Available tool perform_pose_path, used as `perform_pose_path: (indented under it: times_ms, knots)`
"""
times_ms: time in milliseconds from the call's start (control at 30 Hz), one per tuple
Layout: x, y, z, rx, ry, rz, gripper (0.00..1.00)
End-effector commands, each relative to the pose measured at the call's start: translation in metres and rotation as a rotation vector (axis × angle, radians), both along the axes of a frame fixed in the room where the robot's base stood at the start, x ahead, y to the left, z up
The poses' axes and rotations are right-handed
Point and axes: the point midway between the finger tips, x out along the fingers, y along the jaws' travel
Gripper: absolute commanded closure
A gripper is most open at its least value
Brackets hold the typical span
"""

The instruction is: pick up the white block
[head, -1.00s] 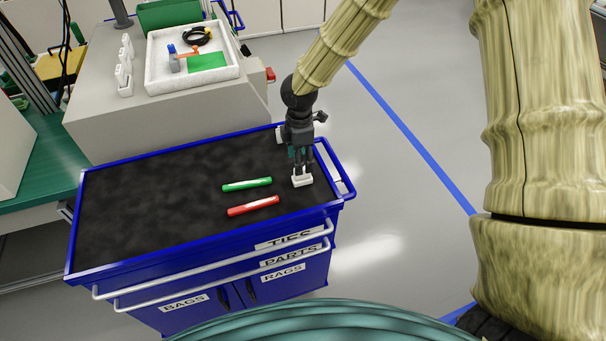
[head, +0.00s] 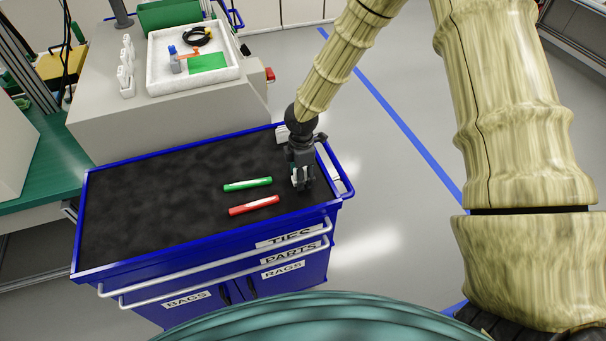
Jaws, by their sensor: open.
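The white block (head: 298,177) is on the black top of the blue cart, near its right end. Only a small pale part shows between and behind the fingers; the rest is hidden. My gripper (head: 302,182) points down at the block, low over the cart top, with its fingers open. I cannot tell whether the fingers touch the block.
A green marker (head: 247,184) and a red marker (head: 254,205) lie left of my gripper on the cart top (head: 150,205). Another white object (head: 282,133) is at the cart's back edge. A blue rim surrounds the top; its left half is clear.

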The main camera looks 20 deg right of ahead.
Motion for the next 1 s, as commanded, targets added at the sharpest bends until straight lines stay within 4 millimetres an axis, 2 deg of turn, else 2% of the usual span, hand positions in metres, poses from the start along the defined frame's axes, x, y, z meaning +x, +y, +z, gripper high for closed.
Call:
perform_pose_path:
  times_ms: [133,400,433,767,1000]
  knots:
    - [0.0,0.0,0.0,0.0,0.0,0.0,0.45]
    - [0.0,0.0,0.0,0.0,0.0,0.0,0.94]
    - [0.0,0.0,0.0,0.0,0.0,0.0,0.96]
    - [0.0,0.0,0.002,0.001,-0.001,0.0,0.96]
    - [0.001,0.0,0.016,0.001,-0.003,-0.001,0.96]
